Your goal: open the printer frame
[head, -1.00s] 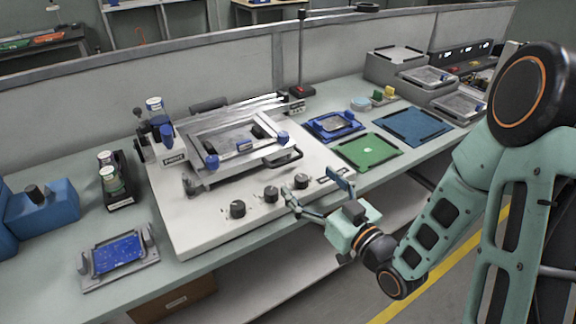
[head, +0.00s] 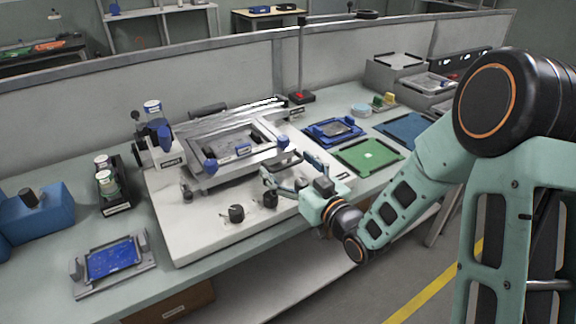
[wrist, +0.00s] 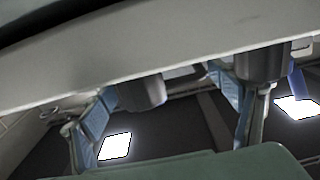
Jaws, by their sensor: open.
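The printer (head: 190,222) is a white-based machine on the bench, with dark knobs along its front. Its silver printer frame (head: 262,157) lies low over the base, with blue knobs and a loop handle (head: 290,163) at its front right. My gripper (head: 287,172) is open and empty just in front of the frame's front right, close to the handle. Whether it touches is unclear. In the wrist view, my gripper (wrist: 168,92) has its two blue-padded fingers spread below a pale bar that crosses the top. Two grey cylindrical parts show near the fingers.
A green board (head: 370,155) and a blue tray (head: 332,130) lie right of the printer. A blue board in a grey holder (head: 112,260) lies at front left. Jars in a black rack (head: 112,190) stand left. A low partition (head: 230,75) runs behind.

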